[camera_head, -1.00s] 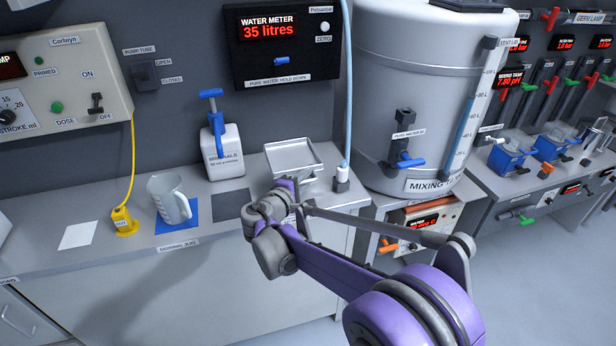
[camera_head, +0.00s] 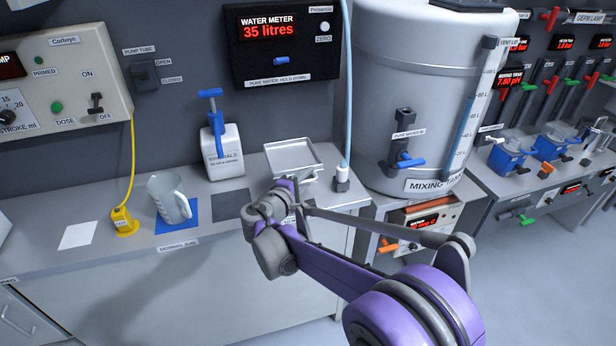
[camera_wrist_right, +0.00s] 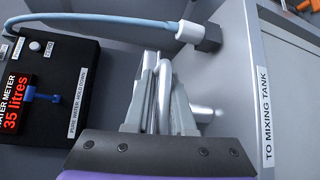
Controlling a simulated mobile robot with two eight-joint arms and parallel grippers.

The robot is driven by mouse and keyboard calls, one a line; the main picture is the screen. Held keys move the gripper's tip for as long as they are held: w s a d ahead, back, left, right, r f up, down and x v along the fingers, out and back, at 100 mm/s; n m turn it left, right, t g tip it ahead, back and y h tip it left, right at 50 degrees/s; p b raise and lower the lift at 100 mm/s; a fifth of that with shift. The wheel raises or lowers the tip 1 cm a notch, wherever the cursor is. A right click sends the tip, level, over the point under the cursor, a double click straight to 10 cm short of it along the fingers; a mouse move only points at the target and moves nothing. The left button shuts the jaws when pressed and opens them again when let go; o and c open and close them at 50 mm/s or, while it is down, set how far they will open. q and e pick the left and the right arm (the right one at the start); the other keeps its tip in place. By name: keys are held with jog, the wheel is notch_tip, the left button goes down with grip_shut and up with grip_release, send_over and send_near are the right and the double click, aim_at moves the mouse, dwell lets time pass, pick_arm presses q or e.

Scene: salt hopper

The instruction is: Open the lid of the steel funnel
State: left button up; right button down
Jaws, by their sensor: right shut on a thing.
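My right gripper (camera_wrist_right: 160,72) is closed around a curved, shiny metal bar (camera_wrist_right: 165,95) in the right wrist view. A silver rounded metal part (camera_wrist_right: 205,113) shows just behind the fingers. In the head view my right arm reaches in from the lower right to the bench front, and its links hide the fingertips and what they hold. A shallow square steel tray-like piece (camera_head: 293,157) stands just behind my wrist. I cannot make out a funnel or tell its lid from this piece. My left gripper is not in view.
A measuring jug (camera_head: 170,198) stands on a blue mat, with a yellow plug (camera_head: 123,220) to its left. A white minerals bottle (camera_head: 223,155) stands behind. A light-blue hose (camera_head: 346,90) runs down to the bench. The mixing tank (camera_head: 420,90) stands at right.

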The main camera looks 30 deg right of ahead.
pick_arm(q)
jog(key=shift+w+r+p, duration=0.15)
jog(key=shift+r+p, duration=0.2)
jog(key=shift+p, duration=0.05)
pick_arm(e)
jog(key=shift+r, duration=0.1)
